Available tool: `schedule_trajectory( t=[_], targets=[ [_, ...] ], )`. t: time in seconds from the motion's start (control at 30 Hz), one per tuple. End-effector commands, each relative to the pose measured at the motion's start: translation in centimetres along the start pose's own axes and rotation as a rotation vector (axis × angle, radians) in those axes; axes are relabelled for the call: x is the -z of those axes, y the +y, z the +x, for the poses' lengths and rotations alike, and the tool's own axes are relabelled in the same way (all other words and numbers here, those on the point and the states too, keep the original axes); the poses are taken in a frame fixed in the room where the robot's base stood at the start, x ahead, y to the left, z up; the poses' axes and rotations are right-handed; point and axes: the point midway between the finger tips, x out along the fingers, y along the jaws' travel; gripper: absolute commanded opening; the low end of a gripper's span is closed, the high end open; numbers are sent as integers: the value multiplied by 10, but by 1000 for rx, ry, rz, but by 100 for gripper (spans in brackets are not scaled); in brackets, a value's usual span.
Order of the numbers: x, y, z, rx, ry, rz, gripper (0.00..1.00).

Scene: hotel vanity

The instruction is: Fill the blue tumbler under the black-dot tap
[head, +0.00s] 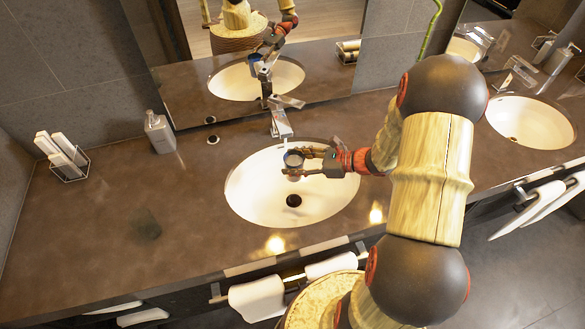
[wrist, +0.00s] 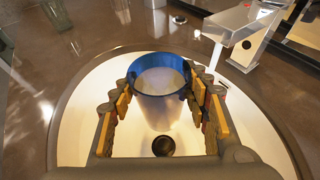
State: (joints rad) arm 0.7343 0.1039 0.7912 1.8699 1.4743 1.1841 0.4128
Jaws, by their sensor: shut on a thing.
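The blue tumbler (wrist: 160,75) is upright between the fingers of my gripper (wrist: 162,112) in the wrist view. Its rim is deep blue and its inside looks pale; I cannot tell whether it holds water. In the head view my gripper (head: 304,162) is shut on the tumbler (head: 293,159) over the near sink's bowl. The chrome tap (head: 281,122) stands behind the sink, its spout just above and behind the tumbler. In the wrist view this tap (wrist: 240,28) is up and right of the tumbler, with a small dark dot on its body.
The oval white sink (head: 250,195) has a dark drain (head: 293,200) below the tumbler. A second sink (head: 530,122) with its own tap (head: 520,72) is at right. A grey bottle (head: 159,132) and a rack of rolled towels (head: 63,155) stand at left. The mirror is behind.

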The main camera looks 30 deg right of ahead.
Motion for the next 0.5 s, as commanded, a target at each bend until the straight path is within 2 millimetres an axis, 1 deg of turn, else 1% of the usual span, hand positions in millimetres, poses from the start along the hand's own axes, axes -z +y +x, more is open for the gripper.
schedule_trajectory(
  t=[0.03,0.5],
  targets=[
    [-6,1,-3,1,-1,-1,17],
    [-33,10,-21,1,-1,-1,17]
  ],
)
